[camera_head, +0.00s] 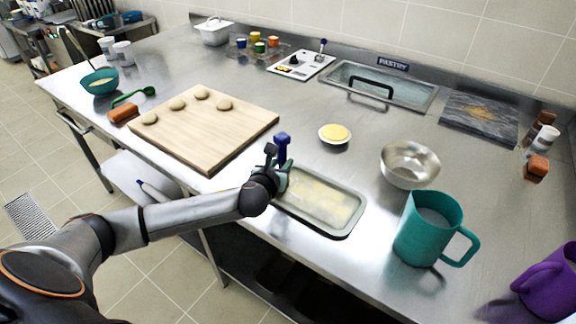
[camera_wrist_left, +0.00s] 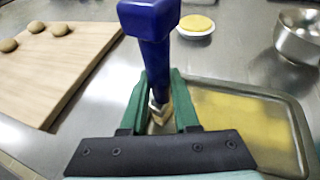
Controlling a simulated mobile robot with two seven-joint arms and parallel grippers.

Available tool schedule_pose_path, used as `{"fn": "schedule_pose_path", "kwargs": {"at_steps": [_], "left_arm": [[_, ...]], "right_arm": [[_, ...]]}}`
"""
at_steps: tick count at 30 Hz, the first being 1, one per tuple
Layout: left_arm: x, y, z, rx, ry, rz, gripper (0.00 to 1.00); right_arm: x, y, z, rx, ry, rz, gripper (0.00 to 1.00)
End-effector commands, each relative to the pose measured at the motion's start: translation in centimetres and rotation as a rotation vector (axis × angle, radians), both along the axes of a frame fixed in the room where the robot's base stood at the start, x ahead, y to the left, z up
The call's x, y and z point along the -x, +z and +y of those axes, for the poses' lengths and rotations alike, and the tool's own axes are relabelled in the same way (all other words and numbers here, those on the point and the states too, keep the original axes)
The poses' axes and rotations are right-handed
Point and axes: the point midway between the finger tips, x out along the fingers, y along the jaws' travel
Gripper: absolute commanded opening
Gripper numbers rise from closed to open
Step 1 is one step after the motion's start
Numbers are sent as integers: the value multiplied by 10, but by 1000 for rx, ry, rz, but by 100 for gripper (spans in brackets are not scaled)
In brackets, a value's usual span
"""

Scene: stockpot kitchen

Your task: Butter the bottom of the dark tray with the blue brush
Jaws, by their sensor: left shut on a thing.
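The tray (camera_head: 347,229) lies at the front edge of the steel counter. Its bottom shows a patchy yellow coat in the head view, and it also shows at right in the wrist view (camera_wrist_left: 297,122). My left gripper (camera_head: 277,172) is at the tray's left end, shut on the blue brush (camera_head: 282,146). In the left wrist view the green fingers (camera_wrist_left: 162,108) clasp the brush, its blue handle (camera_wrist_left: 150,25) standing up between them. The bristles are mostly hidden, so I cannot tell whether they touch the tray. My right gripper is out of view.
A white dish of yellow butter (camera_head: 335,135) stands behind the tray. A steel bowl (camera_head: 409,164) and a teal jug (camera_head: 428,230) stand to its right. A wooden board (camera_head: 205,128) with several dough balls lies left. Bare counter lies between board and dish.

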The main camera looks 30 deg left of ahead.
Motion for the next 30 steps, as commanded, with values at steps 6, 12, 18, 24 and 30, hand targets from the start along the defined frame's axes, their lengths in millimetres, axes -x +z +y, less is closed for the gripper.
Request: {"fn": "schedule_pose_path", "kwargs": {"at_steps": [6, 12, 18, 24, 30], "left_arm": [[-2, 0, 15, 1, 1, 0, 0], [-9, -1, 15, 1, 1, 0, 0], [-17, -3, 13, 0, 0, 2, 0], [-16, -3, 1, 4, -2, 2, 0], [-14, -2, -17, 4, -2, 2, 0]], "right_arm": [[1, -1, 0, 0, 0, 3, 76], [5, -2, 0, 0, 0, 9, 76], [6, -3, 0, 1, 0, 12, 76], [6, -3, 0, 1, 0, 12, 76], [4, -2, 0, 0, 0, 9, 76]]}}
